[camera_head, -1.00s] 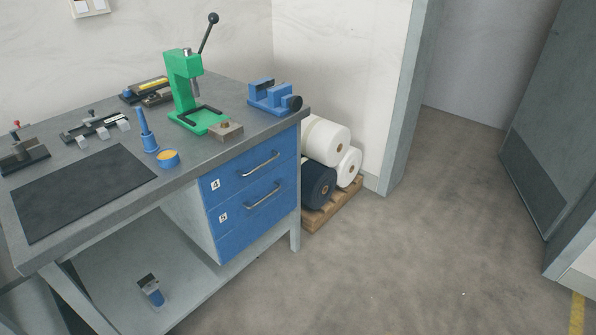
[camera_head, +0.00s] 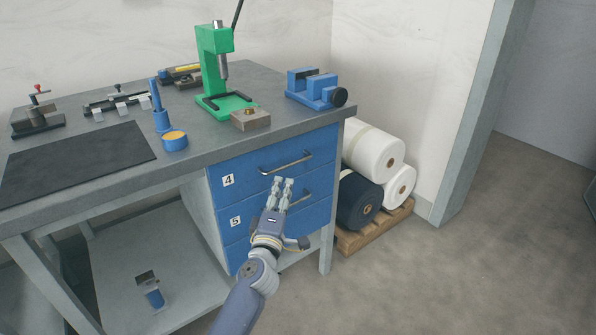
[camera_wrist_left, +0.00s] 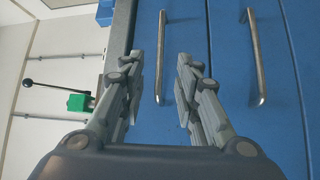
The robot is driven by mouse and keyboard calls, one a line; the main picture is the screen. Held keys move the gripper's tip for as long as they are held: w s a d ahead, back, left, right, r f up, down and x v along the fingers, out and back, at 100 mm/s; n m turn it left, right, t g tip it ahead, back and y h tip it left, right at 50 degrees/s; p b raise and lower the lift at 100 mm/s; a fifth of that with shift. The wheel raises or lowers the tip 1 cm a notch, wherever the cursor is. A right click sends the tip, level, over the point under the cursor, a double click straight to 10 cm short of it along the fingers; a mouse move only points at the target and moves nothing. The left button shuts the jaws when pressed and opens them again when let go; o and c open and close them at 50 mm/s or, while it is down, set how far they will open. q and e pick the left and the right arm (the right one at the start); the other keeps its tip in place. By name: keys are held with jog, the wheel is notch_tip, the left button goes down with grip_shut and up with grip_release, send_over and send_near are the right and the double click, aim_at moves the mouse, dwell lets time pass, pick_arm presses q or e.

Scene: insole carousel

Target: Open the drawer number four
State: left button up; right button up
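Drawer number four (camera_head: 245,172) is the upper blue drawer under the workbench, with a white "4" label and a metal bar handle (camera_head: 286,163). It looks shut, flush with the drawer below. My left gripper (camera_head: 284,181) is in front of the drawers, just below the upper handle in the head view. In the left wrist view its two fingers (camera_wrist_left: 162,90) are apart with nothing between them. The handle of drawer four (camera_wrist_left: 162,57) shows between the fingers, farther off; I see no contact. My right gripper is not in view.
Drawer five (camera_head: 250,213) with its own handle (camera_head: 290,200) sits directly below. The workbench (camera_head: 190,152) carries a green press (camera_head: 213,70), a blue vise (camera_head: 315,90) and a dark mat (camera_head: 75,155). Fabric rolls (camera_head: 374,152) stand on a pallet at the right. Open floor lies in front.

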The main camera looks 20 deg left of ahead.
aim_at(288, 169)
pick_arm(q)
jog(key=w+a+r+b, duration=0.1)
jog(key=w+b, duration=0.1)
jog(key=w, duration=0.7)
jog(key=shift+w+b, duration=0.3)
jog(key=shift+b, duration=0.05)
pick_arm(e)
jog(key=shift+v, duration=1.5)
pick_arm(q)
jog(key=shift+a+r, duration=0.1)
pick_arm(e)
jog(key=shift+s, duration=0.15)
pick_arm(q)
grip_shut()
